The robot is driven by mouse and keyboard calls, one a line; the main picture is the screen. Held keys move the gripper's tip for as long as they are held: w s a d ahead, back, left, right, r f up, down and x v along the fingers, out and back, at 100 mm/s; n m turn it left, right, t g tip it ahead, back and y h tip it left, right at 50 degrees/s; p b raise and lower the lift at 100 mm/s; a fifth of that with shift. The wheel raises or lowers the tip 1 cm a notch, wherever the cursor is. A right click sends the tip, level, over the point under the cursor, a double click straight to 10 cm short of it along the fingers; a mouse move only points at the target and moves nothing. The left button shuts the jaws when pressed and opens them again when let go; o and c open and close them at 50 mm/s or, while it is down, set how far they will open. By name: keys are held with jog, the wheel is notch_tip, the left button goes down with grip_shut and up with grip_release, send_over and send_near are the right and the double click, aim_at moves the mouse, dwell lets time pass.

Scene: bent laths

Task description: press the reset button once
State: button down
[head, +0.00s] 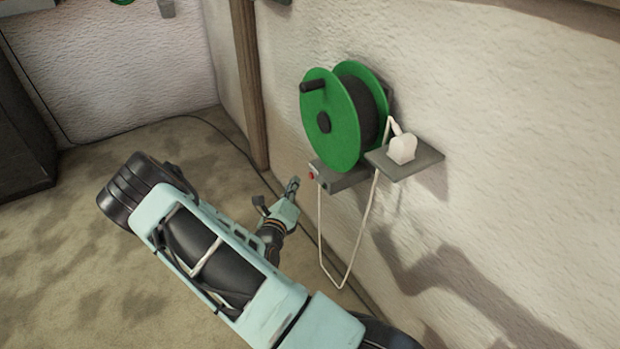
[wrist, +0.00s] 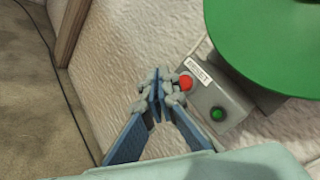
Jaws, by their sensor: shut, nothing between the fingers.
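A grey control box (wrist: 232,95) is fixed to the wall below the cable reel. It carries a red button (wrist: 185,82), a green button (wrist: 217,114) and a small white label (wrist: 199,71) too small to read. In the head view the red button (head: 311,176) shows on the box's left end. Which button is the reset is not readable. My gripper (wrist: 158,82) is shut and empty, its fingertips close to the red button in the wrist view; I cannot tell whether they touch it. In the head view my gripper (head: 293,184) is just left of the box.
A green cable reel (head: 336,120) with a black handle (head: 313,85) is above the box. A grey shelf (head: 425,164) to the right holds a white plug (head: 401,149), and a white cable (head: 321,235) hangs below. A wooden post (head: 248,80) stands left.

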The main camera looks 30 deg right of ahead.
jog(key=shift+d, duration=1)
jog(key=shift+d+r, duration=0.1)
dwell(0.6)
jog(key=shift+d+p, duration=0.35)
jog(key=shift+p, duration=0.05)
jog(key=shift+d, duration=0.5)
dwell(0.8)
jog(key=shift+a+p, duration=0.45)
jog(key=shift+a, duration=0.5)
jog(key=shift+a+p, duration=0.4)
jog(key=shift+a, duration=2.1)
